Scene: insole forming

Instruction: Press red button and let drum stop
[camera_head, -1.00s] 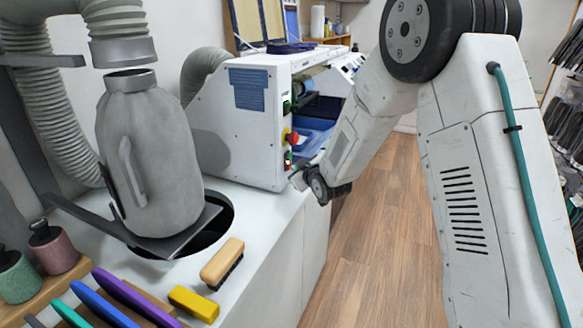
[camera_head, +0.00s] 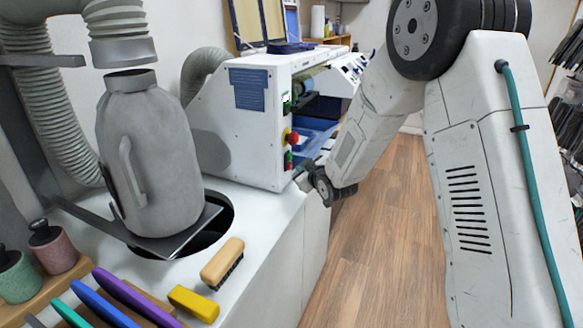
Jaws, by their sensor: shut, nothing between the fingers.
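The white machine (camera_head: 235,140) stands on the counter. On its front edge a large red button (camera_head: 292,137) on a yellow base shows, with a green switch (camera_head: 287,106) above it. Below are a small green button (camera_head: 289,157) and a small red one (camera_head: 290,167). A pale roller, perhaps the drum (camera_head: 308,84), partly shows inside the opening; whether it turns I cannot tell. My gripper (camera_head: 302,172) is shut and empty, low beside the panel near the lower small buttons. Its tip is small and partly hidden, and contact is unclear. The large red button is uncovered.
A wooden brush (camera_head: 222,262), a yellow block (camera_head: 194,303) and coloured tools lie in front. The wood floor (camera_head: 375,240) right of the counter is clear.

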